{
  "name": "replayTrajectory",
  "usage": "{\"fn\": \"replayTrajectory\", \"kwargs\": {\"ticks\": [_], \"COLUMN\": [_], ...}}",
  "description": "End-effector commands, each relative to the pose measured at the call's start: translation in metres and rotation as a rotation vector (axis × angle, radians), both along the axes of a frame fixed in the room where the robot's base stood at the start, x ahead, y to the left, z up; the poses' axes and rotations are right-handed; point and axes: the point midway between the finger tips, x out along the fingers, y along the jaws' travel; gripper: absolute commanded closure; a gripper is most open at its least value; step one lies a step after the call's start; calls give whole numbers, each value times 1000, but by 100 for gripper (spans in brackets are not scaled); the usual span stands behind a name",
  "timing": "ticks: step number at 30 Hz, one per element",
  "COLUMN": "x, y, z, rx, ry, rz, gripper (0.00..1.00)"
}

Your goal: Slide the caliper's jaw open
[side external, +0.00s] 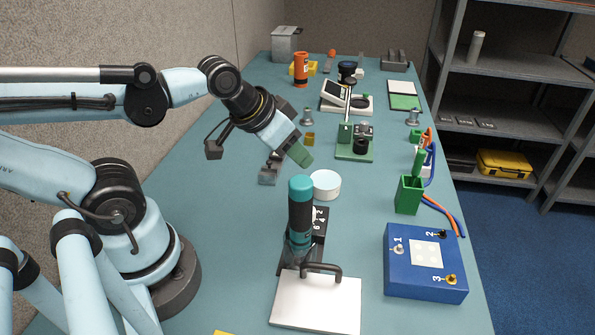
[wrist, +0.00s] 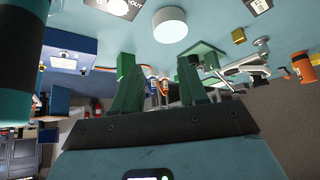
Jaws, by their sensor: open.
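I cannot make out a caliper for certain in either view. My gripper (side external: 300,155) is above the middle of the teal table in the side view, tilted down to the right. In the wrist view its two green fingers (wrist: 158,82) stand apart with nothing held between them. A small grey metal piece (side external: 268,176) shows just below and left of the gripper in the side view. I cannot tell what it is. A silver metal part (wrist: 246,68) shows beyond the right finger in the wrist view, also not clear.
A white round tub (side external: 326,184) and a dark bottle with a teal cap (side external: 301,188) stand near the gripper. A green-based device (side external: 353,150) is behind. A blue box with numbered posts (side external: 425,275) and a white handled plate (side external: 318,303) are in front.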

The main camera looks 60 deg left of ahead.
Motion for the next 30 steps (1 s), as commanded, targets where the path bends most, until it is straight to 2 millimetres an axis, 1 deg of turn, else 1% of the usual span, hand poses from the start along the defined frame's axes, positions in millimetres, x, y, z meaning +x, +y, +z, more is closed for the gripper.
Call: {"fn": "replayTrajectory", "kwargs": {"ticks": [5, 8, 11, 16, 21, 24, 27, 30], "x": [0, 3, 8, 17, 21, 22, 22, 21], "y": [1, 8, 23, 62, 100, 117, 128, 133], "z": [0, 3, 9, 18, 22, 23, 23, 23], "rx": [-5, -39, -114, -278, -404, -448, -473, -484], "ry": [5, 36, 106, 261, 390, 439, 470, 484], "rz": [11, 84, 250, 681, 1112, 1308, 1438, 1504], "gripper": [59, 59, 59, 59, 59, 59, 59, 59]}}
